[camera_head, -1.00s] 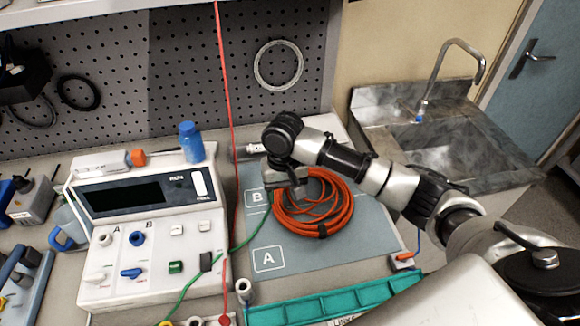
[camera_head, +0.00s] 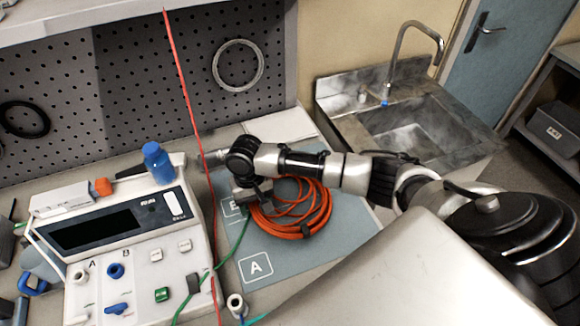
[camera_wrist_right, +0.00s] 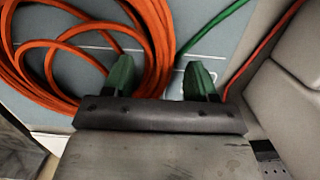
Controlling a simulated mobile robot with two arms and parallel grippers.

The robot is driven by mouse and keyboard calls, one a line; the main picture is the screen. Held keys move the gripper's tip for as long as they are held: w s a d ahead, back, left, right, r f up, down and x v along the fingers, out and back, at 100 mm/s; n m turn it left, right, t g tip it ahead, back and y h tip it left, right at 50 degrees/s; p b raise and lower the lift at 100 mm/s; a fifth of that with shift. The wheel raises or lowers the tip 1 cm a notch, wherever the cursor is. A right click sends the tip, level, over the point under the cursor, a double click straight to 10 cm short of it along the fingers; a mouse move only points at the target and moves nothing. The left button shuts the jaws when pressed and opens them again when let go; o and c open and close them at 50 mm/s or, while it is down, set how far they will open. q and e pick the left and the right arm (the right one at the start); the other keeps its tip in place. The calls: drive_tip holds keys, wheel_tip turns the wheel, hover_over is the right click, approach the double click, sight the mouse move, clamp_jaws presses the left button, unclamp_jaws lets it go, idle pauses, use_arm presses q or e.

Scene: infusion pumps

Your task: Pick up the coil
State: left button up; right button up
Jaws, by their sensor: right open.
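The orange coil (camera_head: 318,213) of cable lies on a blue-grey mat (camera_head: 335,240) and also fills the upper left of the right wrist view (camera_wrist_right: 152,30). My right gripper (camera_head: 250,200) is at the coil's left edge in the head view. In the wrist view the right gripper (camera_wrist_right: 160,80) is open, with two dark green fingertips spread apart. Orange strands pass between the fingertips, and the left fingertip overlaps part of the coil. I cannot tell whether either finger touches it. My left gripper is not in view.
A white pump (camera_head: 130,240) stands left of the mat, with a blue bottle (camera_head: 158,163) on top. A red cord (camera_head: 190,100) and a green cable (camera_head: 235,245) run between pump and coil. A sink (camera_head: 400,125) is at the back right.

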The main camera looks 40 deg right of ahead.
drive_tip(key=shift+s+f, duration=0.15)
drive_tip(key=shift+f, duration=0.9)
clamp_jaws()
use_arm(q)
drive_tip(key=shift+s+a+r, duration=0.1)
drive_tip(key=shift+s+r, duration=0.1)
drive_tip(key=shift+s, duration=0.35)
use_arm(e)
drive_tip(key=shift+r, duration=0.2)
